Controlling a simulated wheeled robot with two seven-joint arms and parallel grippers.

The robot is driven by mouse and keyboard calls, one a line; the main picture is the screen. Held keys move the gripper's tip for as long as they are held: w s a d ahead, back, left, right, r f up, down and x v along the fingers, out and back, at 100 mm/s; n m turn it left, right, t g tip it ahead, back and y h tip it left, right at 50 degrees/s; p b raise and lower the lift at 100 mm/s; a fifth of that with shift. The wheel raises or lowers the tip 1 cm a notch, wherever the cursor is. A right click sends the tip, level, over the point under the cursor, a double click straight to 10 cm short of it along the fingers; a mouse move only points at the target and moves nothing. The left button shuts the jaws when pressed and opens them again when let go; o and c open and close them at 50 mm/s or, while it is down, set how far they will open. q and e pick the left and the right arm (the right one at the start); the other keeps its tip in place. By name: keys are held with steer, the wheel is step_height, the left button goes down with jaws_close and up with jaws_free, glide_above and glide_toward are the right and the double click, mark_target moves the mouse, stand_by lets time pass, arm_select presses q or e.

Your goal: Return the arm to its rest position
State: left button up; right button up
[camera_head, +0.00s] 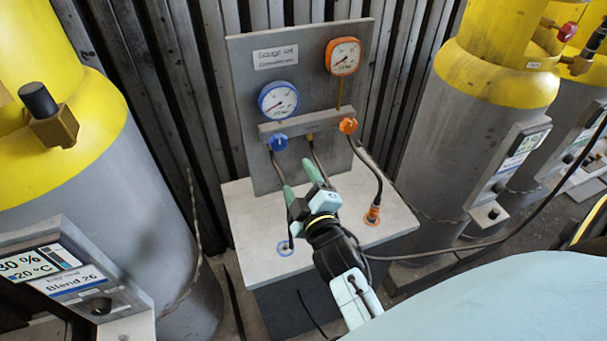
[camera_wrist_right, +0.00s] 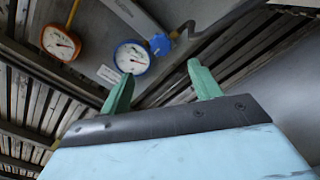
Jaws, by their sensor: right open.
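My right gripper (camera_head: 300,180) is in front of the gauge panel, above the white-topped stand, with its green fingers pointing up toward the panel. In the right wrist view its two green fingers (camera_wrist_right: 160,88) are spread apart with nothing between them. The gripper and wrist hide part of the stand top and of the hoses behind. My left gripper does not show in the head view.
The grey gauge panel (camera_head: 240,110) carries a blue gauge (camera_head: 279,100) and an orange gauge (camera_head: 343,56). Hoses run down to the stand (camera_head: 390,222), one to an orange connector (camera_head: 373,214). Yellow-topped cylinders stand left (camera_head: 150,190) and right (camera_head: 420,140).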

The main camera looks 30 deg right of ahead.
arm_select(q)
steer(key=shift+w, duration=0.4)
